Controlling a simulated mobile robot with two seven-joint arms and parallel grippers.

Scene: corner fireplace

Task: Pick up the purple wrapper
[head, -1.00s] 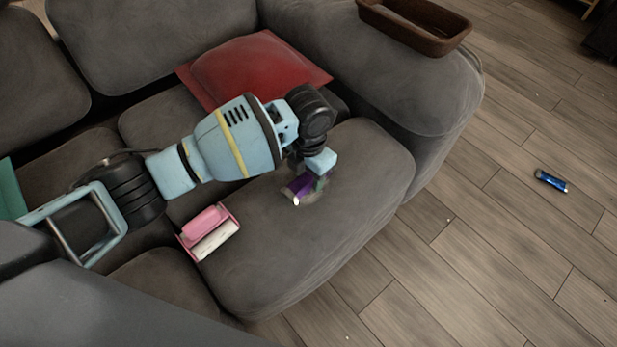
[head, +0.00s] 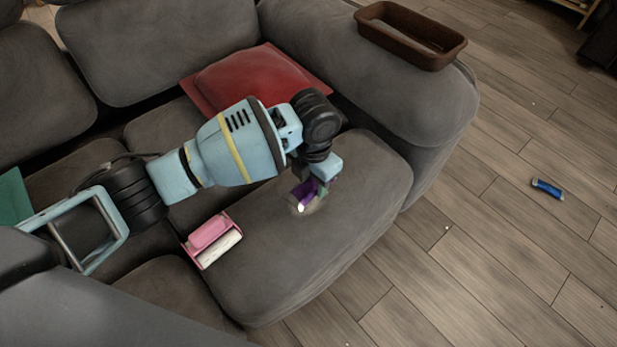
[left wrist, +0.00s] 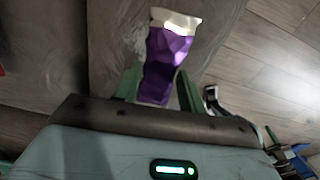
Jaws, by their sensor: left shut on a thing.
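The purple wrapper (head: 307,190) has a pale end and is at the front of the grey sofa's right seat cushion. In the left wrist view the wrapper (left wrist: 165,58) lies between the two green fingers. My left gripper (head: 313,187) is shut on it, seen from above in the head view. In the left wrist view my left gripper (left wrist: 155,90) grips the wrapper's near end, and the white end points away. The wrapper's underside is hidden, so I cannot tell whether it touches the cushion. My right gripper is not in view.
A pink and white box (head: 212,241) lies on the seat left of the gripper. A red cushion (head: 255,80) lies behind my arm. A brown tray (head: 411,57) rests on the sofa arm. A blue can (head: 547,188) lies on the open wooden floor.

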